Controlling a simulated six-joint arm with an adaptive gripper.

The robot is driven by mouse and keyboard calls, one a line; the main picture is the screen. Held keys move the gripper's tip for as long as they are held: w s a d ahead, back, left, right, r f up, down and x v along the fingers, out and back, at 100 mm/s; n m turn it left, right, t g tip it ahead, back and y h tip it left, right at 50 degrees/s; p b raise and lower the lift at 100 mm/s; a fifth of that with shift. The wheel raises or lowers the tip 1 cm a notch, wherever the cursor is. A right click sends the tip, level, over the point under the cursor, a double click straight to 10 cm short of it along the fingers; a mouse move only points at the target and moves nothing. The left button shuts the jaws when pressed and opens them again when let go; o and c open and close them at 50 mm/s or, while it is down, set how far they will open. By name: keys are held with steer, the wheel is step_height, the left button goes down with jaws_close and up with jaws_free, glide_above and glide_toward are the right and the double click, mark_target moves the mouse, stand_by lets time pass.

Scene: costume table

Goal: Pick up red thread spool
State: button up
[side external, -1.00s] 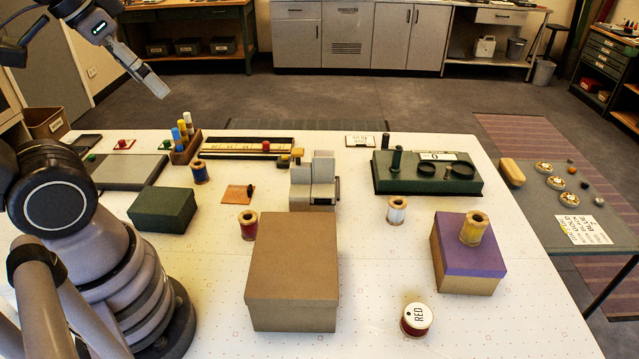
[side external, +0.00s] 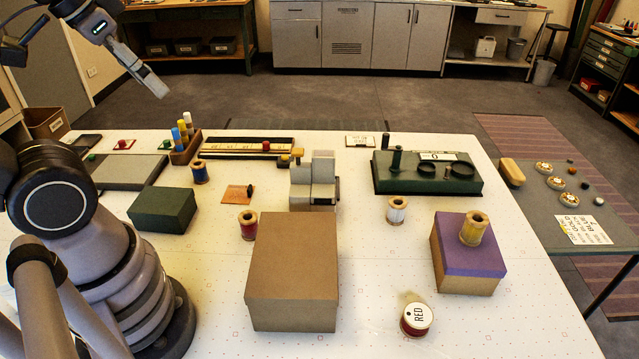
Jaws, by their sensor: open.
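A red thread spool (side external: 248,226) with wooden ends stands upright on the white table, just behind the left back corner of the large brown box. A round red container (side external: 416,320) with a white lid marked "RED" sits near the front right of the table. My gripper (side external: 156,84) is at the upper left, high above the table's back left area and far from the red spool. It is open and empty, though its fingers look close together from this angle.
The brown box (side external: 291,272) stands right beside the red spool. A green box (side external: 162,211), a blue spool (side external: 199,172), a white spool (side external: 396,210) and a grey stepped block (side external: 314,183) stand around. A yellow spool (side external: 474,229) stands on a purple-topped box (side external: 465,262).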

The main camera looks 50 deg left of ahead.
steer(key=n+h, duration=1.1)
steer(key=n, duration=0.8)
glide_above(253, 219)
steer(key=s+a, duration=0.2)
step_height(253, 219, down, 25)
steer(key=a+f+n+t, duration=0.1)
steer(key=f+n, duration=0.1)
steer(key=f, duration=0.1)
steer(key=s+a+f+n+t, duration=0.1)
steer(key=f+n, duration=0.2)
steer(key=f, duration=0.1)
steer(key=a+f+n+t+y, duration=0.1)
steer(key=f+n, duration=0.1)
steer(key=f, duration=0.2)
steer(key=shift+s+n+t, duration=0.3)
steer(key=shift+w+d+f, duration=0.15)
steer(key=shift+d, duration=0.1)
steer(key=x, duration=0.6)
steer(key=shift+w+d+f, duration=0.1)
steer(key=shift+w+d, duration=0.1)
steer(key=shift+w, duration=0.05)
jaws_close()
